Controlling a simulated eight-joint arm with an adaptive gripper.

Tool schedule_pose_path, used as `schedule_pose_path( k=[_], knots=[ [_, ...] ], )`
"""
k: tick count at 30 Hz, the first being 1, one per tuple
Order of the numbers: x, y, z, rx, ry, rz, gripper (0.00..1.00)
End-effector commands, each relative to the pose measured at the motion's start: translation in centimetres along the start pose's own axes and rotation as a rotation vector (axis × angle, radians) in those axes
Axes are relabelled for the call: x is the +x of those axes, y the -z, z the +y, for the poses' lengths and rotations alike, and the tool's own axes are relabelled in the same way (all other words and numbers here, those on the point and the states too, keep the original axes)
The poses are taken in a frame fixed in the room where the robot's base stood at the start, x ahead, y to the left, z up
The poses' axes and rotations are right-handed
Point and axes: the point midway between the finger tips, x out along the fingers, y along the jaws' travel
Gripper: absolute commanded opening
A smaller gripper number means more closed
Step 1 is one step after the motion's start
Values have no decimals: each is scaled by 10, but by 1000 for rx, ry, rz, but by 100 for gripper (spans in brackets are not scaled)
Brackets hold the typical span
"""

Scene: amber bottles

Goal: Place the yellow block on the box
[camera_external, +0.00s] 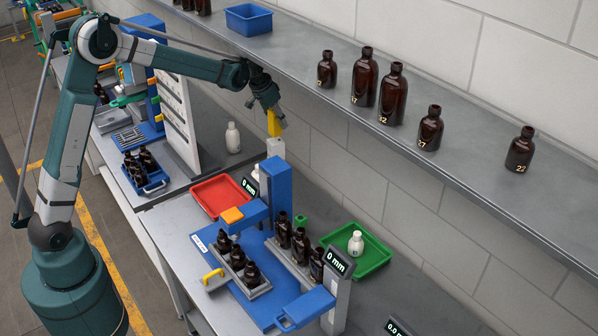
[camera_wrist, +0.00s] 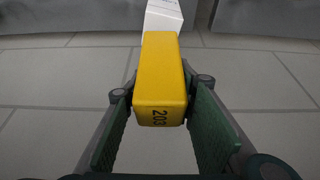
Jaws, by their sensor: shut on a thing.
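The yellow block (camera_external: 274,125) is held in my gripper (camera_external: 268,103), high above the bench and below the shelf. In the wrist view the yellow block (camera_wrist: 160,75) sits between the two green fingers of my gripper (camera_wrist: 161,112), with dark marks on its near end. A white box-like thing (camera_external: 276,148) shows just below the block in the external view, above a blue upright. It also shows beyond the block's far end in the wrist view (camera_wrist: 164,17), partly hidden by the block. I cannot tell whether the block touches it.
A grey shelf (camera_external: 455,155) with several amber bottles runs at the upper right. A red tray (camera_external: 213,193) and a green tray (camera_external: 373,258) lie on the bench. A blue fixture (camera_external: 276,182) with amber bottles stands between them. A white bottle (camera_external: 233,138) stands behind.

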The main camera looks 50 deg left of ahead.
Motion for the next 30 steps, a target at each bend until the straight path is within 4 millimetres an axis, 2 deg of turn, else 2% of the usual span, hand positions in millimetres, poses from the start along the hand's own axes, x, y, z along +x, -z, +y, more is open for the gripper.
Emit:
schedule_pose_path(
  k=[11,22,30],
  knots=[
    [1,0,-1,-1,0,0,13],
    [24,-10,-1,-1,0,0,13],
    [28,-12,-1,-1,0,0,13]
  ],
)
